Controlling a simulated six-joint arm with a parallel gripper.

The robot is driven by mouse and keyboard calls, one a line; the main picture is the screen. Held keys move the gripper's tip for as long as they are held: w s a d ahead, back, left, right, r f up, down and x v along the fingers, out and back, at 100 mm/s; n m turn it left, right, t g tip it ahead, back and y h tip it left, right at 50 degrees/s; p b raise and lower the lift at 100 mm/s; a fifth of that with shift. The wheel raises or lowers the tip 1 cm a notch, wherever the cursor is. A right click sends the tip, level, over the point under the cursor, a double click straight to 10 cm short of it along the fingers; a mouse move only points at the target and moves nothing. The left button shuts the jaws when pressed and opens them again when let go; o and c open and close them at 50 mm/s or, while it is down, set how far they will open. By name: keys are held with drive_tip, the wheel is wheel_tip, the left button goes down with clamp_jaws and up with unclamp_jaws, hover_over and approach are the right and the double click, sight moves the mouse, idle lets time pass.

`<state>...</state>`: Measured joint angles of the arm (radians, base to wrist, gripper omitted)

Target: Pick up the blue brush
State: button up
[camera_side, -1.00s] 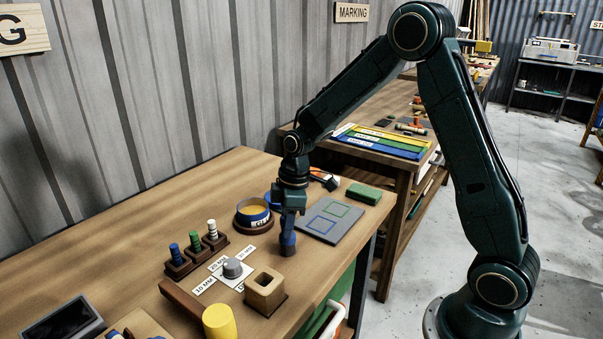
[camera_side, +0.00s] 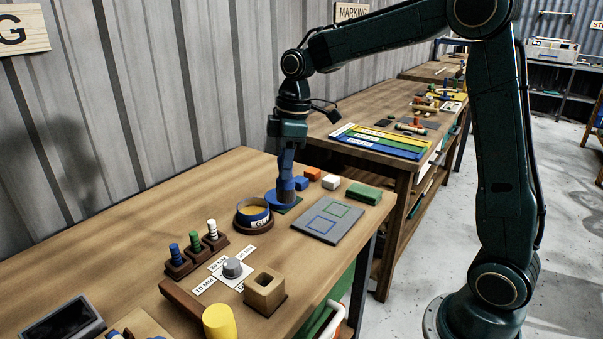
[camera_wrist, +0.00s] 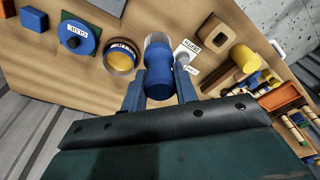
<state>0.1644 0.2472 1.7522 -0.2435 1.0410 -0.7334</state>
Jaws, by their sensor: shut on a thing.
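The glue pot (camera_side: 242,219) stands left of the brush. A grey board with blue and green outlines (camera_side: 345,211) lies to the right. Coloured blocks (camera_side: 313,174) sit behind. A grey knob (camera_side: 232,268), square wooden holder (camera_side: 264,305) and yellow cylinder (camera_side: 219,322) stand nearer.

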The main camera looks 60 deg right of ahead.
drive_tip(key=shift+r, duration=2.3)
drive_tip(key=shift+w+f, duration=0.1)
drive_tip(key=shift+w, duration=0.05)
drive_tip(key=w+d+f, duration=0.3)
drive_tip(key=w+f, duration=0.6)
drive_tip(key=w, duration=0.5)
drive_tip(key=shift+w+d+f, duration=0.2)
drive_tip(key=shift+d+f, duration=0.2)
drive_tip(key=shift+f, duration=0.2)
drive_tip(key=shift+f, duration=2.8)
drive_tip(key=shift+f, duration=0.6)
